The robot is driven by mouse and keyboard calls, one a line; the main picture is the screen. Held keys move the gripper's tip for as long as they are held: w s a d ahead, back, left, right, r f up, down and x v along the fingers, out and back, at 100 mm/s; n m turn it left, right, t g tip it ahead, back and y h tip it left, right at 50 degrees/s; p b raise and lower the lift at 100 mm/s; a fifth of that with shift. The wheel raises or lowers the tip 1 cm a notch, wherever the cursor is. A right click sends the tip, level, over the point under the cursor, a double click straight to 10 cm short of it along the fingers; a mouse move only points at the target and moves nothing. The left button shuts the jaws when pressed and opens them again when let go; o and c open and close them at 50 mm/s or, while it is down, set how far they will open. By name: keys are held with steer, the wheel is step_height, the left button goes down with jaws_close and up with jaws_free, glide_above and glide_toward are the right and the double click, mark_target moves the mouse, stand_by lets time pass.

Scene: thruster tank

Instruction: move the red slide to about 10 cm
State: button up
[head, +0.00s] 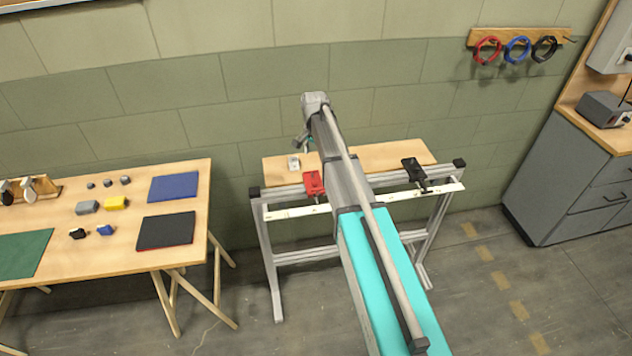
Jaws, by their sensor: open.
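The red slide (313,184) sits on the rail at the front of the metal-framed bench, left of my arm. A white scale strip (290,212) runs along the bench front below it; its marks are too small to read. A black slide (414,170) sits on the same rail, right of my arm. My arm crosses the middle of the bench and hides the rail between the slides. My gripper (302,143) shows only as a small dark part beyond the red slide, near the bench's back edge. It is open and apart from the red slide.
A wooden table (130,186) with small blocks and mats stands at left. Grey cabinets (585,175) stand at right. The wall is close behind the bench; the floor at right is clear.

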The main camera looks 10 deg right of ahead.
mark_target(315, 182)
steer(key=shift+f+b, duration=6.55)
steer(key=shift+f, duration=0.15)
steer(key=shift+c, duration=0.2)
jaws_close()
